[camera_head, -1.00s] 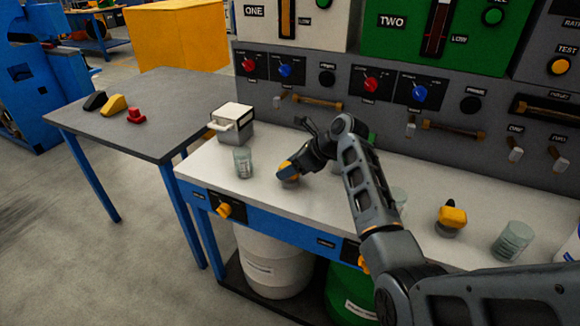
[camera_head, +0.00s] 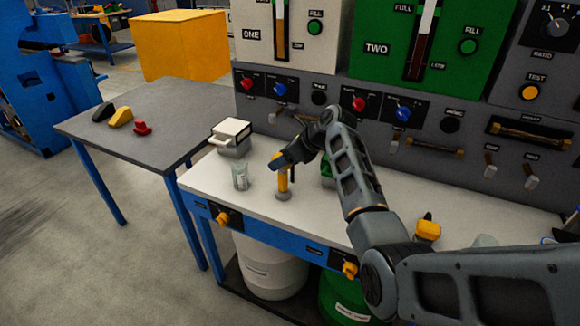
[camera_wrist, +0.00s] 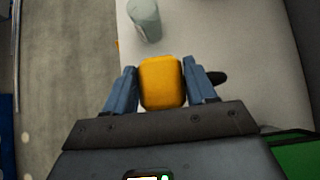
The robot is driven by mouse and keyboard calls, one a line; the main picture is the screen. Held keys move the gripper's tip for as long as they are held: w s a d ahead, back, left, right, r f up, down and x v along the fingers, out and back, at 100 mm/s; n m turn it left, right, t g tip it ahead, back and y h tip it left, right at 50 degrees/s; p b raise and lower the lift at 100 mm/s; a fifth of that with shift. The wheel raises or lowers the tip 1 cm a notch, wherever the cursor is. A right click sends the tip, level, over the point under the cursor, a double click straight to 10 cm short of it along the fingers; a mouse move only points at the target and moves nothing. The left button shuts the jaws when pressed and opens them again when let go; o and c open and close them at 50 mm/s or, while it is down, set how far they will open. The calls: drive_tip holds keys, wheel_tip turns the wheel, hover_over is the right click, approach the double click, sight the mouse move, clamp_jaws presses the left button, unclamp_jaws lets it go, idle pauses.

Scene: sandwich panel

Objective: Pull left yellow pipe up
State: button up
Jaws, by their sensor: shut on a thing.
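The left yellow pipe (camera_head: 283,181) stands upright from a grey base on the white bench top, with a length of yellow shaft showing. My gripper (camera_head: 279,163) is at its upper end. In the wrist view, the pipe's yellow top (camera_wrist: 162,84) sits between the two blue-grey fingers of my gripper (camera_wrist: 162,74), which are shut on it. A second yellow pipe (camera_head: 428,229) stands low farther right on the bench, beyond my forearm.
A clear glass (camera_head: 241,177) stands just left of the pipe, also seen in the wrist view (camera_wrist: 145,20). A white box with a handle (camera_head: 233,136) is behind it. The control panel (camera_head: 330,113) rises behind the bench. A green object is partly hidden by my arm.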

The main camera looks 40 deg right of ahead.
drive_tip(key=shift+w+r, duration=0.1)
drive_tip(key=shift+r, duration=0.3)
drive_tip(key=o, duration=1.2)
drive_tip(key=shift+o, duration=1.1)
drive_tip(key=shift+f, duration=0.1)
drive_tip(key=shift+s, duration=0.2)
drive_tip(key=v, duration=0.7)
drive_tip(key=shift+s+r, duration=0.2)
drive_tip(key=shift+r, duration=0.05)
drive_tip(key=shift+d, duration=0.1)
